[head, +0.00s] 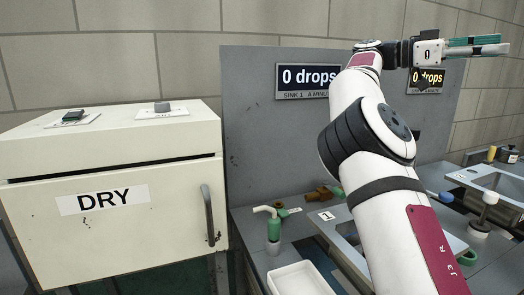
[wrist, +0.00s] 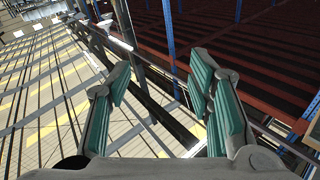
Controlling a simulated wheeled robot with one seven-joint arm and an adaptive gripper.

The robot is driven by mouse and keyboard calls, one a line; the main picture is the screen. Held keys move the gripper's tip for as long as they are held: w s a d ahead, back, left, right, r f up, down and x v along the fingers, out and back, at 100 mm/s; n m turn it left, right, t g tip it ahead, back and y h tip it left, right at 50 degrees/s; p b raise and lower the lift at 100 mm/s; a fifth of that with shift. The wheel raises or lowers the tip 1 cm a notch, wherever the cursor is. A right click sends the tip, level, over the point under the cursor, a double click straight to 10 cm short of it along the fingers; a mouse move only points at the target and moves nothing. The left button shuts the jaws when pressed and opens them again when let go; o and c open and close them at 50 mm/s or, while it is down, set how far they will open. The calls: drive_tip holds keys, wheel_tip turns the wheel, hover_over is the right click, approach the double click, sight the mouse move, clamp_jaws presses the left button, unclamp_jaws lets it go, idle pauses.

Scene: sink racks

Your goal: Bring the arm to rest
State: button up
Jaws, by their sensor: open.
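My arm stretches up from the lower right in the head view, over the sink counter. My gripper (head: 490,45) is at the upper right, held high and pointing right, well above the counter. In the wrist view my gripper (wrist: 163,100) shows two teal-padded fingers standing apart with nothing between them. Behind them are distant floor markings and dark red racks. My gripper touches nothing.
A cream cabinet marked DRY (head: 105,198) stands at the left. Grey panels carry a "0 drops" display (head: 307,80). The space around my gripper looks clear.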

drive_tip(key=d+r+n+t+h, duration=0.45)
drive_tip(key=d+n+t, duration=0.35)
drive_tip(key=d+t, duration=0.65)
drive_tip(key=w+a+f+n+t+y, duration=0.3)
drive_tip(key=a+n+t+y, duration=0.2)
drive_tip(key=a+y, duration=0.1)
drive_tip(key=w+a+f+n+t+y, duration=0.3)
drive_tip(key=a+f+n+t+y, duration=0.1)
drive_tip(key=a+t+y, duration=0.15)
drive_tip(key=s+a+f+n+g+y, duration=0.1)
drive_tip(key=s+a+f+n+y, duration=0.35)
drive_tip(key=a, duration=0.75)
drive_tip(key=s+a+f+n+g+y, duration=0.1)
drive_tip(key=s+a+f+n+y, duration=0.1)
drive_tip(key=s+a+f+y, duration=0.75)
drive_tip(key=s+a+f+n+g+h, duration=0.25)
drive_tip(key=s+a+f+g, duration=0.25)
drive_tip(key=s+a+f, duration=0.35)
drive_tip(key=s+f+g+h, duration=0.1)
drive_tip(key=s+f+g, duration=0.3)
drive_tip(key=s, duration=0.6)
drive_tip(key=s+f+g+h, duration=0.2)
drive_tip(key=s+f, duration=0.3)
drive_tip(key=s, duration=0.4)
wheel_tip(320, 180, up, 14)
drive_tip(key=t+p, duration=0.3)
drive_tip(key=p, duration=0.9)
drive_tip(key=shift+w+n+p, duration=0.25)
drive_tip(key=shift+n+p, duration=0.1)
drive_tip(key=shift+n, duration=0.05)
